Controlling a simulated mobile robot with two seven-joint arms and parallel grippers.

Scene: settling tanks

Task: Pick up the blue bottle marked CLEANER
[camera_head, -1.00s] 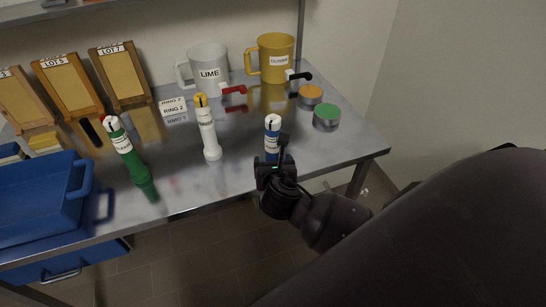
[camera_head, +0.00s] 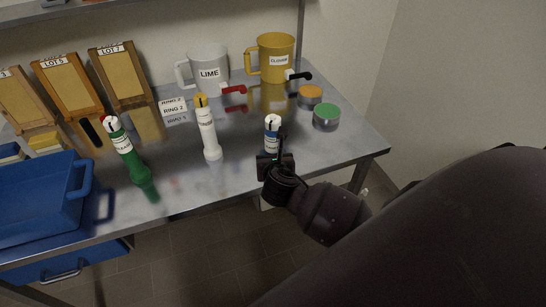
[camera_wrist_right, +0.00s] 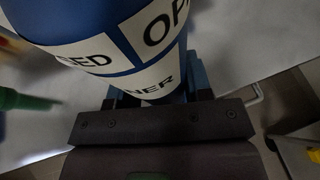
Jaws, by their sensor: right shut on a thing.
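The blue bottle (camera_head: 271,143) with a white cap and white label stands upright near the front edge of the steel table (camera_head: 235,180). My right gripper (camera_head: 275,161) is shut on it from the front, low on the bottle. The gripper hides the bottle's base, so I cannot tell whether it touches the table. In the right wrist view the bottle (camera_wrist_right: 125,28) fills the top, its labels partly reading "OP" and "NER", with the gripper (camera_wrist_right: 160,98) against it. My left gripper is out of view.
A white bottle (camera_head: 207,135) and a green bottle (camera_head: 127,152) stand to the left. Behind are a grey LIME jug (camera_head: 208,72), a yellow CLOVER jug (camera_head: 276,58), and orange-lidded (camera_head: 310,92) and green-lidded (camera_head: 326,114) tins. A blue tray (camera_head: 40,205) sits far left.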

